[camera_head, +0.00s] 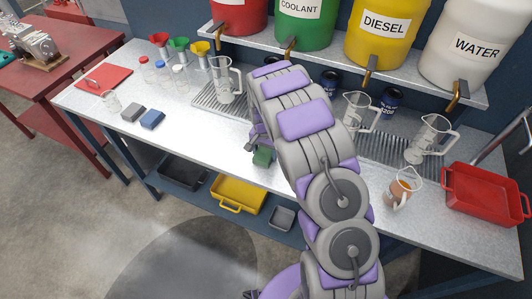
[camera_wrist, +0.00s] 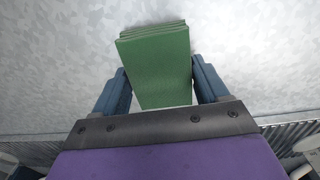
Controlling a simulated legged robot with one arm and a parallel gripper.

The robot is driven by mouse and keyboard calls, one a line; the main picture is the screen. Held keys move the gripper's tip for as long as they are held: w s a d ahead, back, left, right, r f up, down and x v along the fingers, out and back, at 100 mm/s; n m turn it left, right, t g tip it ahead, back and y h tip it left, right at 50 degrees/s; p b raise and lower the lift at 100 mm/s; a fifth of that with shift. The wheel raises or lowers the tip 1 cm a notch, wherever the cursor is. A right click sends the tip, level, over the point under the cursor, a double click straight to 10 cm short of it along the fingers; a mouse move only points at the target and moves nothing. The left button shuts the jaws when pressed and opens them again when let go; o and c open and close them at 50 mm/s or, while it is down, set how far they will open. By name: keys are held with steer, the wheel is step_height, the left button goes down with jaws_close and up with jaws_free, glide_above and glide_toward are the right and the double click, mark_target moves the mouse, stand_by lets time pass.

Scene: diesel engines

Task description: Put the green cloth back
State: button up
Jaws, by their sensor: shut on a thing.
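The green cloth (camera_head: 263,157) is a folded block near the front edge of the metal workbench (camera_head: 205,150). In the wrist view the green cloth (camera_wrist: 155,62) sits between the two blue fingers of my gripper (camera_wrist: 160,80), which is shut on it. In the head view my gripper (camera_head: 256,142) is partly hidden by my arm. I cannot tell whether the cloth touches the bench top. A grey folded cloth (camera_head: 133,112) and a blue folded cloth (camera_head: 152,119) lie side by side on the bench's left part.
A red mat (camera_head: 104,78), small bottles and funnels stand at the left. A clear jug (camera_head: 223,80) stands behind my gripper. More jugs, an amber-filled jug (camera_head: 402,188) and a red tray (camera_head: 484,196) are at the right. The bench between the cloths and my gripper is clear.

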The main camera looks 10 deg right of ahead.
mark_target(269, 151)
steer(key=shift+f, duration=0.45)
steer(key=shift+d+r, duration=0.1)
steer(key=shift+d, duration=0.35)
steer(key=o, duration=0.6)
steer(key=shift+d, duration=0.3)
steer(key=shift+o, duration=0.9)
steer(key=shift+d, duration=0.25)
steer(key=o, duration=0.3)
steer(key=shift+a, duration=0.8)
steer(key=shift+r, duration=0.15)
steer(key=shift+w+d+r, duration=0.1)
steer(key=shift+r, duration=0.2)
steer(key=r, duration=0.1)
steer(key=r+p, duration=0.1)
steer(key=r, duration=0.1)
steer(key=d+r, duration=0.1)
steer(key=r, duration=0.1)
steer(key=shift+r, duration=0.2)
steer(key=s+d+r+p, duration=0.1)
steer(key=s+r, duration=0.5)
steer(key=r, duration=0.6)
steer(key=s+r+n, duration=0.3)
steer(key=s+r, duration=0.6)
steer(key=s, duration=0.5)
steer(key=s+a+r+n+g, duration=0.1)
steer(key=s+n, duration=0.3)
steer(key=s, duration=1.8)
steer(key=shift+s+a+r+g, duration=0.15)
steer(key=shift+a+r+g, duration=0.15)
steer(key=shift+r, duration=0.1)
